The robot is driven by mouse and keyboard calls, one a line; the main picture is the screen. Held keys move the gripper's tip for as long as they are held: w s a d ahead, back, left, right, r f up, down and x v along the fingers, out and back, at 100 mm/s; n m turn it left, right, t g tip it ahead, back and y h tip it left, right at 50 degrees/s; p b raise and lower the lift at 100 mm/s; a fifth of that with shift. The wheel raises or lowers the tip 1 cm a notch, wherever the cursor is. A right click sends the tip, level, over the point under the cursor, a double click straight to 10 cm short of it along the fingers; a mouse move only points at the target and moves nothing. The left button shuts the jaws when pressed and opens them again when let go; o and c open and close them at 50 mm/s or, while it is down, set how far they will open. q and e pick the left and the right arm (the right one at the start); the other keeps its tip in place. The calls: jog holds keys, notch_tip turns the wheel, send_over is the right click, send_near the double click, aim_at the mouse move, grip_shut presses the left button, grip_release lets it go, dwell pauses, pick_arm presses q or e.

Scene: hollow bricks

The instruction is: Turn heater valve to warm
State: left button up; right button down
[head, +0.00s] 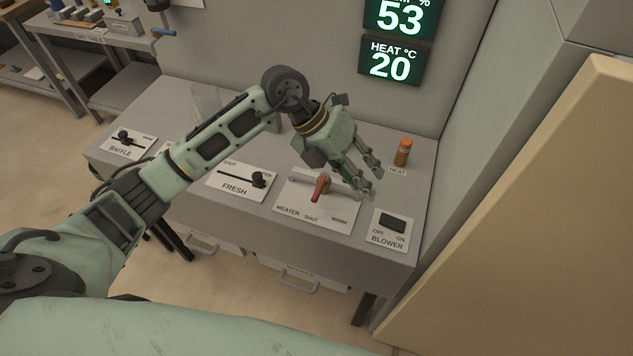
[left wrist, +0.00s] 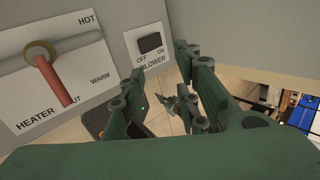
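The heater valve has a red lever (head: 320,190) on a brass hub, with a grey pipe behind it, on a white plate (head: 290,199) marked SHUT and WARM. The lever points down toward SHUT. In the left wrist view the lever (left wrist: 52,78) also points down at the partly covered SHUT, with WARM and HOT to its right. My left gripper (head: 371,178) is above the plate's right part, its fingers apart and empty, to the right of the lever and not touching it.
The blower switch (head: 392,220) is right of the valve, and an orange HEAT cylinder (head: 403,151) stands behind. The FRESH slider (head: 258,179) and BAFFLE slider (head: 124,137) lie left. A wall display (head: 391,62) reads HEAT 20. A tan panel (head: 520,210) stands at right.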

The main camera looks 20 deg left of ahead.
aim_at(317, 189)
pick_arm(q)
jog(key=w+a+f+n+y, duration=0.15)
jog(key=a+y, duration=0.35)
jog(key=a, duration=0.7)
jog(key=p+x, duration=0.1)
jog(key=x, duration=0.2)
jog(key=p+x, duration=0.1)
jog(key=x, duration=0.2)
jog(key=shift+w+d, duration=0.1)
jog(key=shift+d, duration=0.15)
jog(key=shift+p+x, duration=0.4)
jog(key=shift+x, duration=0.4)
jog(key=shift+c, duration=0.6)
grip_shut()
